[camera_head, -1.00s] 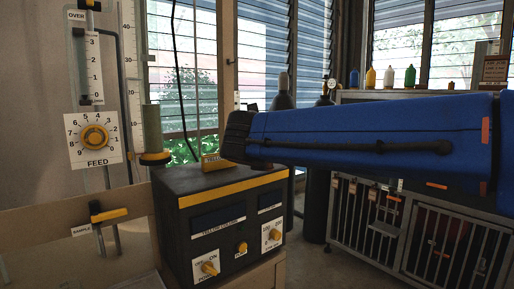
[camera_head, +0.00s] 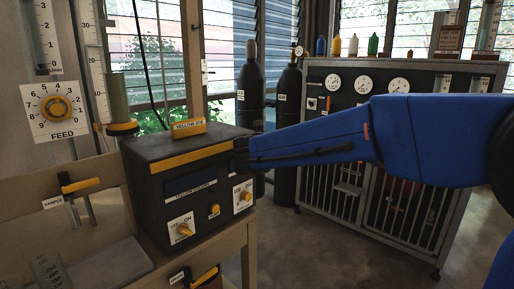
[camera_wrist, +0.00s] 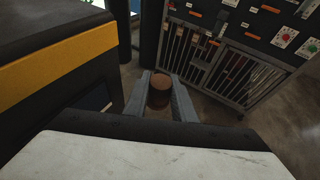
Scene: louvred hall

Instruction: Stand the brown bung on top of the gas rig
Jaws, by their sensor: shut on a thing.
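The brown bung (camera_wrist: 159,98) is a short dark brown cylinder in the wrist view. My gripper (camera_wrist: 160,76) is shut on it, with a grey finger on each side. In the head view the blue arm reaches left to the black control box, and neither the fingers nor the bung can be made out there. The metal-framed cabinet with round gauges and a barred front (camera_head: 393,95) looks like the gas rig. It stands at the right, beyond the arm, and also shows in the wrist view (camera_wrist: 245,62), ahead and right of the bung.
The black control box (camera_head: 165,160) with a yellow stripe stands close by my gripper on a wooden bench (camera_head: 240,240). Dark gas cylinders (camera_head: 250,90) stand behind. Several small bottles (camera_head: 337,46) and a brown-fronted box (camera_head: 447,40) are along the cabinet's top. Open floor lies before the cabinet.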

